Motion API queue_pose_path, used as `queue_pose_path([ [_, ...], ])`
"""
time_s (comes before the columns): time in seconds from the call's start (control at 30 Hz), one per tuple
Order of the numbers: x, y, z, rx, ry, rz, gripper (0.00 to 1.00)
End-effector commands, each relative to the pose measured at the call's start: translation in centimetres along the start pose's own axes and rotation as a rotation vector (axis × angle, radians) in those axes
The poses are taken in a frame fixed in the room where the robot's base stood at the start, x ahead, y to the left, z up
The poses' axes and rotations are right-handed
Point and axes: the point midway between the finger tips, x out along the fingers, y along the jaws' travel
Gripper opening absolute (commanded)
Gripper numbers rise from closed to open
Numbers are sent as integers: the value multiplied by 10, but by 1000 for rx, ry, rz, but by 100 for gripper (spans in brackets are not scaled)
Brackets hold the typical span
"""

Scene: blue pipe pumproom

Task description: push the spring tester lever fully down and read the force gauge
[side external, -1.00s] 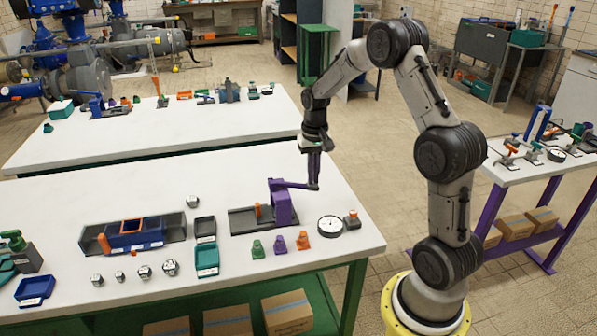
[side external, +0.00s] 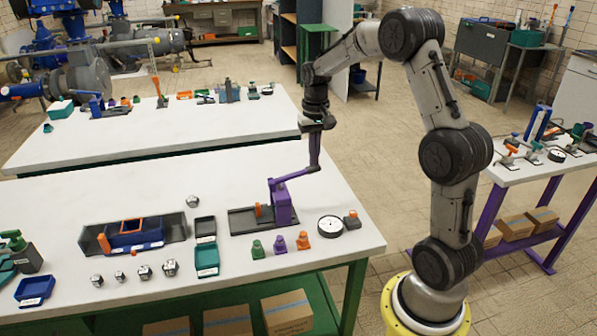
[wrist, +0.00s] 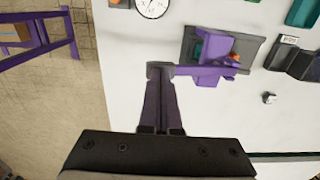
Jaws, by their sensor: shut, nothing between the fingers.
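The purple spring tester (side external: 282,204) stands on a dark base plate on the near white table. Its purple lever (side external: 294,175) slopes up to the right and ends in a dark knob. In the wrist view the lever (wrist: 190,71) runs right from the knob to the tester (wrist: 213,62). My gripper (side external: 313,167) points down with its fingers shut and empty, tips at the knob; I cannot tell whether they touch. It also shows in the wrist view (wrist: 161,82). The round white gauge (side external: 330,226) lies right of the tester; its reading is too small to make out.
Green, purple and orange small pieces (side external: 280,242) stand in front of the tester. Dark and teal trays (side external: 206,258) and a dark fixture with a blue block (side external: 134,238) are to the left. The table behind the tester is clear.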

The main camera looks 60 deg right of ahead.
Motion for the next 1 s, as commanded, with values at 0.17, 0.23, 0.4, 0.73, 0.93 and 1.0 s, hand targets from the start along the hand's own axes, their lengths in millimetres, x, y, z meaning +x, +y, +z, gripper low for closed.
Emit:
queue_pose_path([
  [0.17,-16,0,-1,0,3,0,0],
  [0.23,-22,0,-1,0,4,-1,0],
  [0.4,-35,0,-1,0,3,-1,0],
  [0.73,-58,0,0,0,2,0,0],
  [0.93,-60,0,0,0,2,0,0],
  [1.0,-60,0,0,0,2,0,0],
])
